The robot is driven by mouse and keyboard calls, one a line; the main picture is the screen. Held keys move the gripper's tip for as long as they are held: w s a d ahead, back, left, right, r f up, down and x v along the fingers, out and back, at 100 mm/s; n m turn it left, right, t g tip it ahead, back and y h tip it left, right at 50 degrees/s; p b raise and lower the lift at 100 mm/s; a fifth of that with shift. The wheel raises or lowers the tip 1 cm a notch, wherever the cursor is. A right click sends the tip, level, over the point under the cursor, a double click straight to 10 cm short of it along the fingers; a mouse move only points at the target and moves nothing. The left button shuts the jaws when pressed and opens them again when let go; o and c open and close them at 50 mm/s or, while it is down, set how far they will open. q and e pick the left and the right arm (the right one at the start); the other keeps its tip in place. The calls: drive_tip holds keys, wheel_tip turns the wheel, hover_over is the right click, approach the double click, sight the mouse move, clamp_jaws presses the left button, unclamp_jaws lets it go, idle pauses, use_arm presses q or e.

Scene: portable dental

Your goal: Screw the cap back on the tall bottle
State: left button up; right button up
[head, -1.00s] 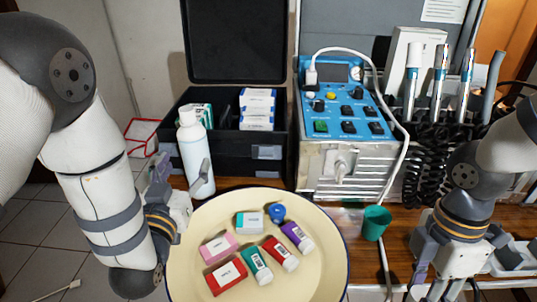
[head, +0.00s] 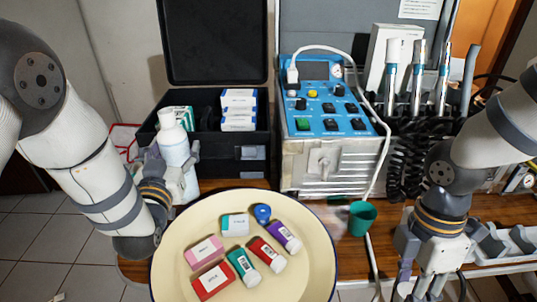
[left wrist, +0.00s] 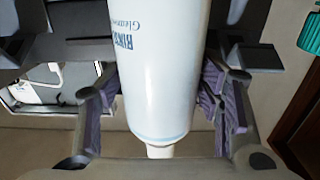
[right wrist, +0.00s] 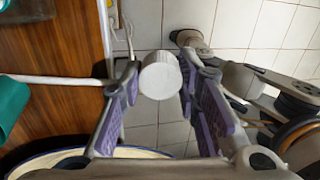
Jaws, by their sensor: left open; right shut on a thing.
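The tall white bottle (head: 174,147) stands at the back left, behind the tray, with its bare narrow neck on top. My left gripper (head: 176,160) is around its body. In the left wrist view the bottle (left wrist: 160,80) lies between the open purple-padded fingers (left wrist: 162,105), with a small gap seen on the left and the right side close. The white ribbed cap (right wrist: 160,76) is between the fingertips of my right gripper (right wrist: 160,82), which is shut on it. In the head view my right gripper's tips run off the bottom edge and the cap is hidden.
A round cream tray (head: 180,240) with several small boxes and bottles fills the front middle. A black open case (head: 250,170) stands behind the bottle.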

use_arm(q)
drive_tip(key=c, duration=1.2)
drive_tip(key=shift+r, duration=0.1)
drive_tip(key=shift+r, duration=0.1)
use_arm(e)
drive_tip(key=shift+r, duration=0.1)
